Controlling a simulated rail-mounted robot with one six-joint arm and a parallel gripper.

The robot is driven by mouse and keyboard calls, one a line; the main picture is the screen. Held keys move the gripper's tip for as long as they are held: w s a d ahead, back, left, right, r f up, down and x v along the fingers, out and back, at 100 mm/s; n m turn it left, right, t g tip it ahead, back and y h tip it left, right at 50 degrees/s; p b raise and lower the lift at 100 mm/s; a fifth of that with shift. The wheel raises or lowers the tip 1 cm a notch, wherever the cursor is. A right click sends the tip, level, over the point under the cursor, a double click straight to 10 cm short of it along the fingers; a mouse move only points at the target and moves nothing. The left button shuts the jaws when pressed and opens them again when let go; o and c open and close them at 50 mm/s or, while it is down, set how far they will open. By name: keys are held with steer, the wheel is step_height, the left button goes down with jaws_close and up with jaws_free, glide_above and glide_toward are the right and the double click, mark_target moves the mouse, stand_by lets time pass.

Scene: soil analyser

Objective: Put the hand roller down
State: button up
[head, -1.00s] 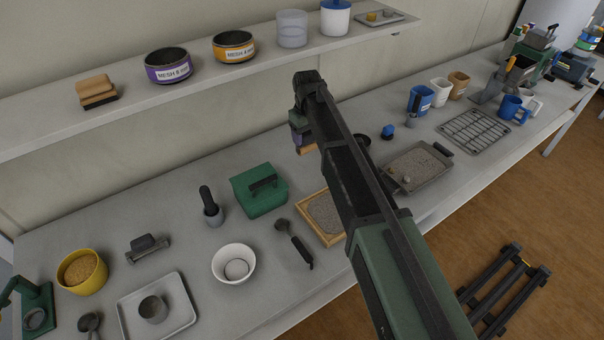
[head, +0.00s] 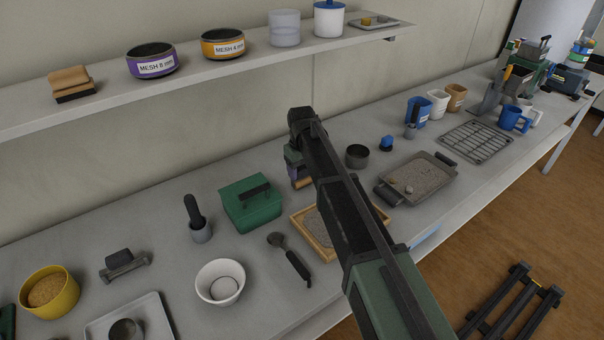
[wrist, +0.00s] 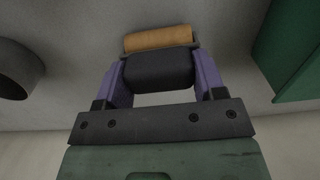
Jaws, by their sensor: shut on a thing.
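The hand roller, with a tan cylinder (wrist: 158,38) and a black grip (wrist: 160,72), is held between the purple fingers of my gripper (wrist: 160,66) in the wrist view. In the head view my gripper (head: 297,168) is low over the back of the bench, just right of the green box, and the tan roller (head: 303,183) shows below it. My arm hides part of it there. Grey bench surface lies behind the roller in the wrist view. I cannot tell whether the roller touches the bench.
The green box (head: 252,207) stands close on the left, and a dark round cup (head: 357,157) on the right. A wood-framed tray (head: 316,246) lies in front, partly behind my arm. A shelf (head: 200,83) runs above the back of the bench. Bare bench surrounds the roller.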

steer(key=shift+f, duration=0.2)
steer(key=o, duration=0.8)
steer(key=shift+o, duration=0.2)
steer(key=shift+r, duration=0.1)
step_height(320, 180, up, 12)
steer(key=p, duration=1.2)
steer(key=shift+r, duration=0.15)
